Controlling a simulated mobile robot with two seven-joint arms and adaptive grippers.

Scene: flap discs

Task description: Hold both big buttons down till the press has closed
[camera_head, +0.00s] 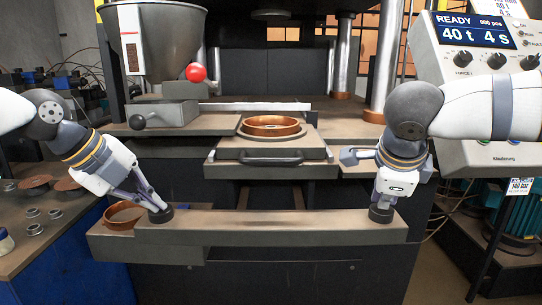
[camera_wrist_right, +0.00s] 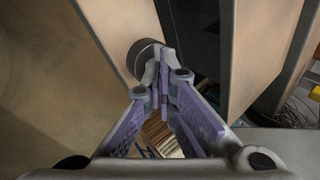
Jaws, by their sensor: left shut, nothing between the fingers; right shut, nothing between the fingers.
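The left big button (camera_head: 161,216) is a dark round knob at the left end of the front bar (camera_head: 270,226). The closed fingertips of my left gripper (camera_head: 155,204) are at its top. The right big button (camera_head: 381,215) is at the bar's right end, partly hidden by my right gripper (camera_head: 384,201), whose closed fingers point down at it. In the right wrist view the button (camera_wrist_right: 143,58) is right at the shut, empty fingertips (camera_wrist_right: 161,78). I cannot tell whether either button is pressed in. The press (camera_head: 300,62) stands open behind, with a copper ring (camera_head: 271,126) on its slide.
The control panel (camera_head: 478,45) at upper right reads READY, 000 pcs, 40 t, 4 s. A hopper (camera_head: 155,45) and a red ball knob (camera_head: 196,72) stand at left. Another copper ring (camera_head: 124,214) lies in a tray by the left button. Discs (camera_head: 36,182) lie on the left table.

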